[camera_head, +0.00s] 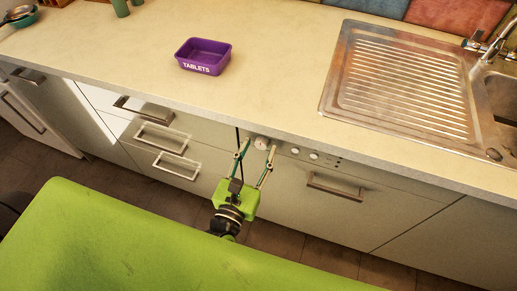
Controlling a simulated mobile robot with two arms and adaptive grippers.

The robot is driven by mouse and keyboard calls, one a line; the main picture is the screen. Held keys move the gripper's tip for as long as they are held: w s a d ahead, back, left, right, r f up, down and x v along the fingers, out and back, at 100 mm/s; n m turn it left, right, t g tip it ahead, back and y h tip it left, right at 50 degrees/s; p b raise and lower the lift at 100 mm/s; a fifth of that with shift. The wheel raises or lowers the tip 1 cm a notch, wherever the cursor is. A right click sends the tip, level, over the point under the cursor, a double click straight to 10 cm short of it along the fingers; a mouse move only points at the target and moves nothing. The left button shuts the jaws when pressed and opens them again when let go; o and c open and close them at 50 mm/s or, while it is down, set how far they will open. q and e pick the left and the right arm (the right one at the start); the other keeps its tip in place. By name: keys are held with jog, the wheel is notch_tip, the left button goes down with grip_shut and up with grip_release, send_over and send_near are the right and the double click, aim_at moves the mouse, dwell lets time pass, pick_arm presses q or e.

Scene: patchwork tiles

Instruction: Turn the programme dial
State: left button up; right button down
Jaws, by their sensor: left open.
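The programme dial (261,143) is a small round pale knob at the left end of the dishwasher's control strip, just under the worktop edge. My left gripper (256,147) is green and black, with two thin fingers. It is open, and in this view its fingertips lie on either side of the dial. I cannot tell whether either finger touches it. The dishwasher front (350,205) is a pale panel with a bar handle (334,187). My right gripper is not in view.
A purple tub marked TABLETS (203,57) stands on the beige worktop (270,80). A ribbed steel drainer (405,80) and tap (487,45) are at the right. Drawers with handles (143,108) lie left of the gripper. Smaller round buttons (314,155) sit right of the dial.

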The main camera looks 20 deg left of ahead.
pick_arm(q)
jog(key=shift+w, duration=0.4)
jog(key=c, duration=1.1)
jog(key=shift+o, duration=0.2)
jog(key=shift+r, duration=0.1)
